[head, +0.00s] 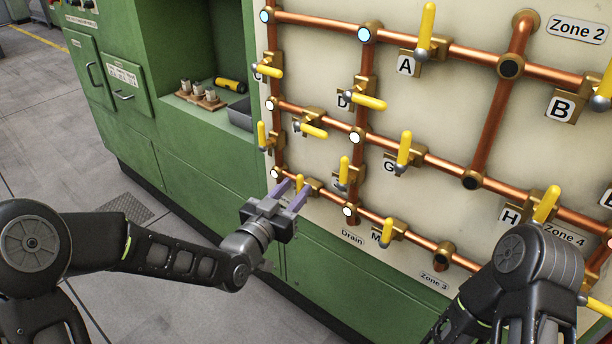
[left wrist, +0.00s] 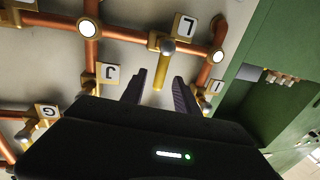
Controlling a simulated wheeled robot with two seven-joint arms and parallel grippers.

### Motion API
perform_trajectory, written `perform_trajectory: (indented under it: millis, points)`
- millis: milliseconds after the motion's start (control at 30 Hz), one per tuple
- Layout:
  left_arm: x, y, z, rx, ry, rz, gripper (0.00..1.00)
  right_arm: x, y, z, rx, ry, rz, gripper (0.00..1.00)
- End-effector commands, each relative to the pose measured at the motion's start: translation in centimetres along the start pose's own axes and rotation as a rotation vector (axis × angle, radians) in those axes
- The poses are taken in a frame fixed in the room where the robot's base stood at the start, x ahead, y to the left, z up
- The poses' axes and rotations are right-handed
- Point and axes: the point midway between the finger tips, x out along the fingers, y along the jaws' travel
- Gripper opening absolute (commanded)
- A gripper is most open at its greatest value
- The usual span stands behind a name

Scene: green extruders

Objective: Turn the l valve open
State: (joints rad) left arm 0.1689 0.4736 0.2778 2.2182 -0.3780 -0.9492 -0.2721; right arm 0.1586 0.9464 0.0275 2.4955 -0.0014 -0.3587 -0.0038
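The L valve shows in the left wrist view, with a yellow handle (left wrist: 158,76), a brass body and a plate marked L (left wrist: 185,26). In the head view its yellow handle (head: 299,183) stands upright on the lowest copper pipe, and its plate is hidden. My left gripper (head: 291,192) is open in front of this valve. In the left wrist view the fingers (left wrist: 161,88) are apart, with the handle's end showing in the gap between them. Contact with the handle cannot be made out. My right arm is at the lower right of the head view; its gripper does not show.
Valve J (left wrist: 108,72) and valve I (left wrist: 208,88) flank the left gripper in the wrist view. Valve M (head: 387,232) sits along the same low pipe. A green cabinet recess holds a grey bin (head: 240,113) and a yellow flashlight (head: 230,84).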

Motion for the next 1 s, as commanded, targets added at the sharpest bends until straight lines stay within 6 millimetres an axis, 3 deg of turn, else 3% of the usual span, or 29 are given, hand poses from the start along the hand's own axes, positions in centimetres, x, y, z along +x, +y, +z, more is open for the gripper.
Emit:
perform_trajectory:
  millis: [200, 400, 733, 1000]
  points:
    - [3.5, 0.1, 0.0, -0.001, 0.000, 0.001, 0.37, -0.2, -0.1, 0.0, 0.000, 0.000, 0.000, 0.36]
    - [5.7, 0.1, 0.0, -0.001, -0.001, 0.001, 0.37, -0.3, -0.1, 0.0, 0.000, 0.000, 0.000, 0.36]
    - [6.1, 0.1, 0.1, 0.000, -0.001, 0.000, 0.37, -0.3, -0.1, 0.0, 0.000, 0.000, 0.000, 0.36]
    - [6.1, 0.0, 0.1, -0.001, -0.001, 0.000, 0.15, -0.3, -0.1, 0.0, 0.000, 0.000, 0.000, 0.36]
